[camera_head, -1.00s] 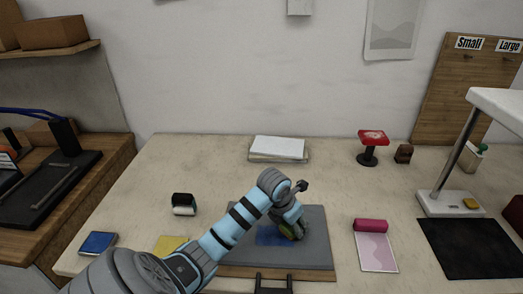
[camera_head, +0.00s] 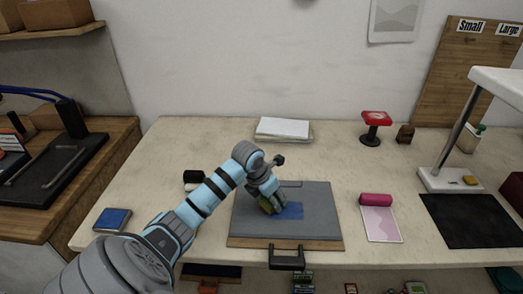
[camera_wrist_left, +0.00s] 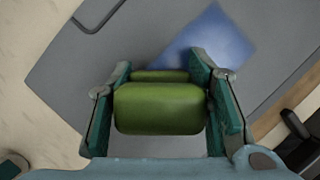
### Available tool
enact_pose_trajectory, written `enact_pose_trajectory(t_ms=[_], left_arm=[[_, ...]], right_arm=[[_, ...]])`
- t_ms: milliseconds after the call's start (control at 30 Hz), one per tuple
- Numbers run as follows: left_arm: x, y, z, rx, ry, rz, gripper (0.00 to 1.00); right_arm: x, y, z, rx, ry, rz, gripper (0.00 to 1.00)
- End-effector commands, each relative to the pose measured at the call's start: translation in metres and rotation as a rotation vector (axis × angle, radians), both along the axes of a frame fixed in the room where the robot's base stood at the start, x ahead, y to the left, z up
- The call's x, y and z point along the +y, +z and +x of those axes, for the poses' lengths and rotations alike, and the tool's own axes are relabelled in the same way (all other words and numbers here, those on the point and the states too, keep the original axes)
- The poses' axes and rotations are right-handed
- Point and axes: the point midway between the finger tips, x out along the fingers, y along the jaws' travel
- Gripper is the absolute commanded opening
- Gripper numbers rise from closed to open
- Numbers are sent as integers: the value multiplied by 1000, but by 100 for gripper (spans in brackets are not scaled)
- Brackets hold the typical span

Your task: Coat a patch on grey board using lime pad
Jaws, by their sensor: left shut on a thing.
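The grey board (camera_head: 320,222) lies on the table with a wooden edge at its front. A blue patch (camera_head: 291,212) shows on it, and the patch also shows at the upper right of the left wrist view (camera_wrist_left: 218,50). My left gripper (camera_head: 271,204) is over the board, at the left end of the blue patch. It is shut on the lime pad (camera_wrist_left: 160,108), which sits between both fingers. In the head view the lime pad (camera_head: 268,206) is partly hidden by the fingers. Whether it touches the board cannot be told. My right gripper is not in view.
A black handle (camera_head: 287,257) stands at the board's front. A pink roller (camera_head: 376,199) on a pale sheet lies to the right, beside a black mat (camera_head: 470,220). A blue pad (camera_head: 112,219) is at the left. Paper (camera_head: 283,128) lies behind the board.

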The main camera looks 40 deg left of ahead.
Motion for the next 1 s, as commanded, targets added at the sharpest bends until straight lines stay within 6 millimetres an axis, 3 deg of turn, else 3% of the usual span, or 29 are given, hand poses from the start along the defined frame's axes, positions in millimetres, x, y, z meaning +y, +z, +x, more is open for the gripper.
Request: enact_pose_trajectory(t_ms=[167, 333, 1000], left_arm=[[11, -1, -2, 3, 0, 1, 19], [14, 31, -5, 0, 3, 4, 19], [20, 84, -10, 0, 18, 1, 19]], right_arm=[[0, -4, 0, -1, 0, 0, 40], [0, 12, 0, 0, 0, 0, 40], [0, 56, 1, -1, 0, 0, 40]])
